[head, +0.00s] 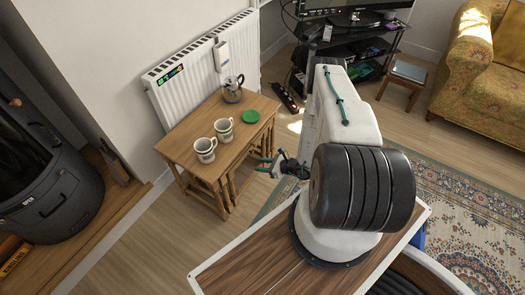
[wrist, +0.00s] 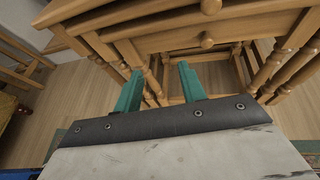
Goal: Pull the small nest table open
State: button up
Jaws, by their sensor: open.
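The wooden nest of tables (head: 190,137) stands against the radiator in the head view. In the wrist view its larger table (wrist: 130,14) is at the top, with a round knob (wrist: 210,7). The smaller nested table (wrist: 165,42) sits beneath it, with its own round knob (wrist: 207,40) and turned legs. My gripper (wrist: 159,75) is open, with two teal fingers pointing at the lower front of the nest. A turned leg shows between the fingers; contact cannot be told. In the head view my gripper (head: 268,165) is at the nest's right side, partly hidden by my arm.
Two mugs (head: 205,150) (head: 224,130), a green disc (head: 250,116) and a glass pot (head: 233,90) stand on the tabletop. A black stove (head: 45,180) is at left. A power strip (head: 286,98) lies behind. Bare floor (head: 150,235) lies in front left.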

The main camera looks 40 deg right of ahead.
jog(key=m+t+h, duration=0.1)
jog(key=h, duration=0.1)
send_near(253, 152)
jog(key=a, duration=0.1)
jog(key=shift+h, duration=0.3)
jog(key=x, duration=0.8)
jog(key=shift+w+d+f, duration=0.1)
jog(key=shift+w+d, duration=0.15)
